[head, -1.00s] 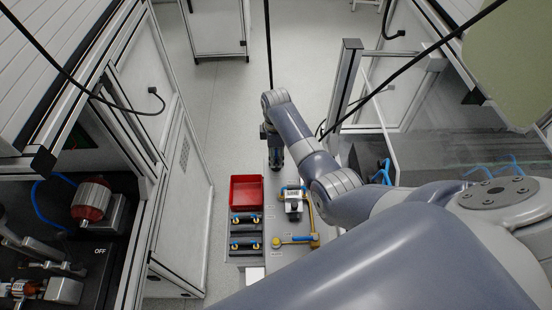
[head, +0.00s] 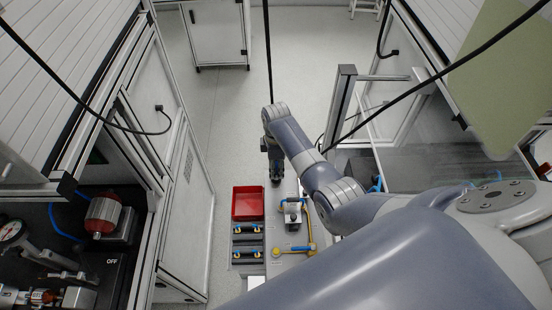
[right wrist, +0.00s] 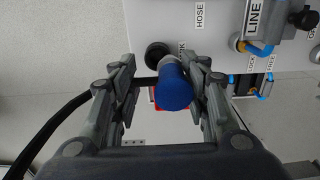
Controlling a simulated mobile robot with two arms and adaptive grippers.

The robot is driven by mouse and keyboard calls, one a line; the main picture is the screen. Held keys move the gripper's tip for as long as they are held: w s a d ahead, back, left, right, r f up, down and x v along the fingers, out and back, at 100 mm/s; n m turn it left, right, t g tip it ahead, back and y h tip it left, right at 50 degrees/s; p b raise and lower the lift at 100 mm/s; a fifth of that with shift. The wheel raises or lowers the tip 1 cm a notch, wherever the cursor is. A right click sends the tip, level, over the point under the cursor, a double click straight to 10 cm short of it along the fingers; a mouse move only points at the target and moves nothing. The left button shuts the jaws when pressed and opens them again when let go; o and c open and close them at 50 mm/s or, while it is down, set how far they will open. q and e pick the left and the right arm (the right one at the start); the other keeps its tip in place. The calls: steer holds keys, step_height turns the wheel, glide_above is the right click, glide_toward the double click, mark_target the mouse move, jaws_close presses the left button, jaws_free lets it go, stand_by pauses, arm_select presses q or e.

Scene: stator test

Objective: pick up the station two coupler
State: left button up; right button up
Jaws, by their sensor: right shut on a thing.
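The blue coupler (right wrist: 175,88) is between the fingers of my right gripper (right wrist: 168,92) in the right wrist view, and the gripper is shut on it. A metal part shows at its far end. It lies close to a black round fitting (right wrist: 158,55) on the grey panel; I cannot tell whether they touch. The label beside that fitting is partly hidden. In the head view my right gripper (head: 275,172) is at the far end of the panel, and the coupler is hidden there. My left gripper is not in view.
A red bin (head: 248,203) stands left of the grey panel (head: 292,262), above blue-handled parts (head: 247,229). A block labelled LINE (head: 292,213) and a yellow lever (head: 290,252) are on the panel. A black hose (right wrist: 62,125) trails left from the gripper. Cabinets stand either side.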

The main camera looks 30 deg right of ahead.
steer(key=s+a+r+p, duration=0.1)
steer(key=s+a+p, duration=0.2)
steer(key=s+p, duration=0.2)
steer(key=shift+s+r+p, duration=0.15)
steer(key=shift+s+p, duration=0.15)
steer(key=shift+p, duration=0.25)
steer(key=s+a, duration=0.1)
steer(key=s, duration=0.1)
steer(key=s+a, duration=0.1)
steer(key=s, duration=0.1)
steer(key=s+a, duration=0.1)
steer(key=s, duration=0.1)
steer(key=shift+b, duration=0.3)
steer(key=shift+s+a+r, duration=0.2)
steer(key=shift+s+a, duration=0.1)
steer(key=shift+s, duration=0.35)
